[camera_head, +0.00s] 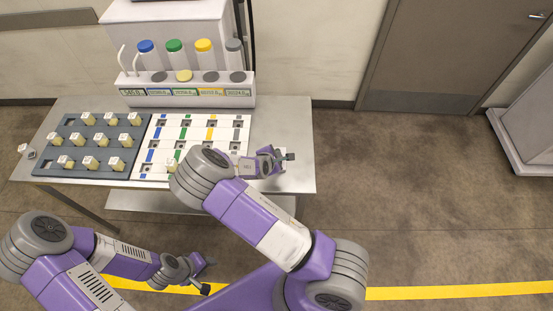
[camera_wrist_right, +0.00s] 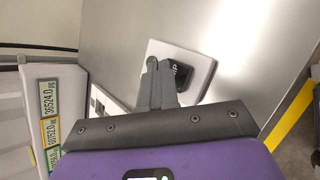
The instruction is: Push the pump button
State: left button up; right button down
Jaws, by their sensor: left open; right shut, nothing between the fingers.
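The pump button (camera_wrist_right: 182,74) shows in the right wrist view as a dark button with partly hidden light lettering. It sits on a white square plate (camera_wrist_right: 200,62) on the grey metal table top. My right gripper (camera_wrist_right: 152,66) is shut and empty, its fingertips in front of the button's left edge; I cannot tell whether they touch it. In the head view my right gripper (camera_head: 284,157) is over the right part of the table, and the hand and arm hide the plate. My left gripper (camera_head: 207,276) is open and empty, low in front of the table.
A rack (camera_head: 190,101) with several capped bottles stands at the table's back. A dark tray (camera_head: 70,126) with several pale-topped pieces lies left, next to a white board (camera_head: 196,121) with coloured strips. The table's back right is clear.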

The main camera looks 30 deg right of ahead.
jog(key=shift+f, duration=0.45)
dwell(0.4)
jog(key=shift+r, duration=0.1)
jog(key=shift+r+p, duration=0.65)
jog(key=shift+r, duration=0.2)
notch_tip(320, 180, up, 6)
jog(key=p, duration=0.5)
dwell(0.3)
